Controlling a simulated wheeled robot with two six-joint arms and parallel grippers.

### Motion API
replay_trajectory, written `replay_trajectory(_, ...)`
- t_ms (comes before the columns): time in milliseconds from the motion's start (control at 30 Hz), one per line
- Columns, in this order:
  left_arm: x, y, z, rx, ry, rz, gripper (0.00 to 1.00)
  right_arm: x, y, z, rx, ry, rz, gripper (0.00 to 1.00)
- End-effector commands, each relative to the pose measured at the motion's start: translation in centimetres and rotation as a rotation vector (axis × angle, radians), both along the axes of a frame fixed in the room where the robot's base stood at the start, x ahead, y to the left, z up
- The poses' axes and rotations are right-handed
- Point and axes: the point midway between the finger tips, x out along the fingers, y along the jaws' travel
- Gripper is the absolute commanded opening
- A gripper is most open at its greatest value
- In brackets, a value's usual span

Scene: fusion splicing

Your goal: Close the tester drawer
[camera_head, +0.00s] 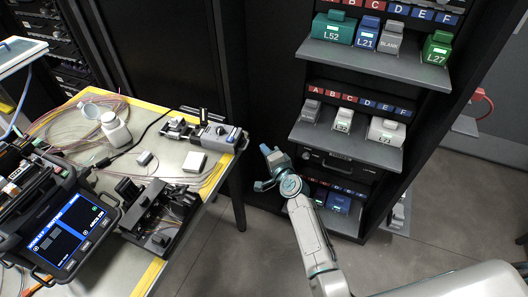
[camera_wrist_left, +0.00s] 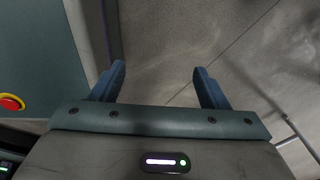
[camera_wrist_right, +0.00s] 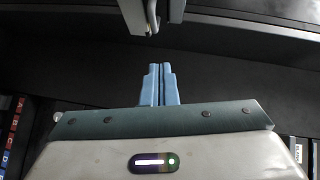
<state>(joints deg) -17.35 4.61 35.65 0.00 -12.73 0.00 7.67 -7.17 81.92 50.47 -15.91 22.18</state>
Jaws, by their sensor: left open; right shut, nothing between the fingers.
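The tester drawer appears to be the black-fronted unit (camera_head: 338,163) under the middle shelf of the dark rack in the head view. How far it stands out is hard to tell. My right gripper (camera_head: 268,160) is shut and empty, left of that front and beside the rack. In the right wrist view its closed blue fingers (camera_wrist_right: 160,68) point at a dark surface, with a grey metal bracket (camera_wrist_right: 152,14) ahead of them; contact is not visible. My left gripper (camera_wrist_left: 159,72) is open and empty above grey floor, outside the head view.
The rack's middle shelf (camera_head: 345,145) holds several grey and white modules; blue ones (camera_head: 338,202) sit lower. At left, a workbench (camera_head: 178,160) carries a splicer with a lit screen (camera_head: 68,235), a white bottle (camera_head: 115,129) and small devices. Floor between bench and rack is clear.

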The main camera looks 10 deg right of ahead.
Motion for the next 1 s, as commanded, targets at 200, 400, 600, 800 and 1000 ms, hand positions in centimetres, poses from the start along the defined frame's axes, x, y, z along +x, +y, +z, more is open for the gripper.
replay_trajectory(200, -0.9, -0.7, -0.1, -0.008, 0.010, 0.003, 0.68, -3.7, -0.9, 0.3, -0.001, 0.003, 0.000, 0.00)
replay_trajectory(400, 0.9, 0.6, -0.2, 0.007, -0.010, -0.002, 0.68, -7.0, -1.8, 0.8, -0.001, 0.002, 0.000, 0.00)
replay_trajectory(600, 1.0, 0.7, -0.3, 0.008, -0.011, -0.003, 0.68, -8.7, -2.2, 1.1, -0.002, 0.003, 0.000, 0.00)
replay_trajectory(800, 0.3, -0.2, -0.4, -0.002, -0.003, 0.001, 0.68, -9.0, -2.3, 0.6, -0.012, 0.013, 0.001, 0.00)
replay_trajectory(1000, 0.3, -0.5, -0.5, -0.005, -0.003, 0.001, 0.68, -11.2, -3.2, -8.1, -0.174, 0.145, 0.020, 0.00)
